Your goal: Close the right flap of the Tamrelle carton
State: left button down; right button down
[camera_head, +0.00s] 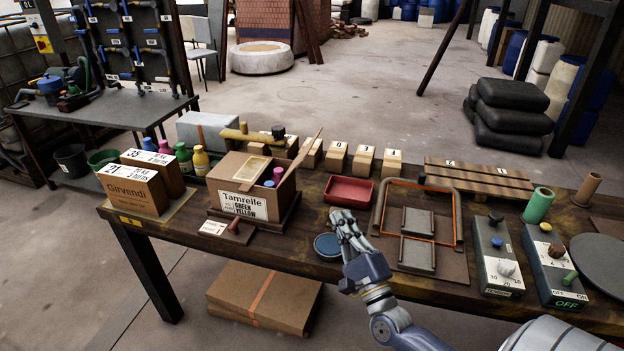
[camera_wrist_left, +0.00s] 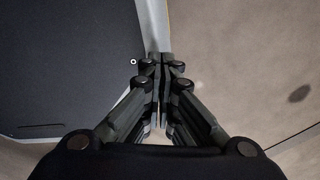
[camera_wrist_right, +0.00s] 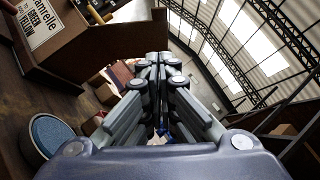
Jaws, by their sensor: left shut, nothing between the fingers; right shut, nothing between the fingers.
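The Tamrelle carton (camera_head: 238,203) stands on the bench, left of the middle, with its white label facing me. Its right flap (camera_head: 302,150) stands up and leans outward to the right. A pink and a blue bottle top show in the opening; another flap (camera_head: 240,165) covers the left part. My right gripper (camera_head: 345,222) is shut and empty, right of the carton and apart from it. In the right wrist view the carton (camera_wrist_right: 70,55) is at upper left, a brown panel behind the fingertips (camera_wrist_right: 158,62). My left gripper (camera_wrist_left: 160,62) is shut and empty, away from the bench.
The Girvendi box (camera_head: 133,188) and several bottles stand left of the carton. A red tray (camera_head: 349,191) and a blue round dish (camera_head: 327,245) lie near my right gripper. A framed fixture (camera_head: 417,225) and control boxes (camera_head: 497,258) stand to the right.

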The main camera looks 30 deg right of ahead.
jog(key=a+r+p+x, duration=0.1)
jog(key=a+p+x, duration=0.1)
jog(key=x, duration=1)
jog(key=shift+w+a+r+p, duration=0.2)
jog(key=shift+w+r+p, duration=0.1)
jog(key=shift+p, duration=0.55)
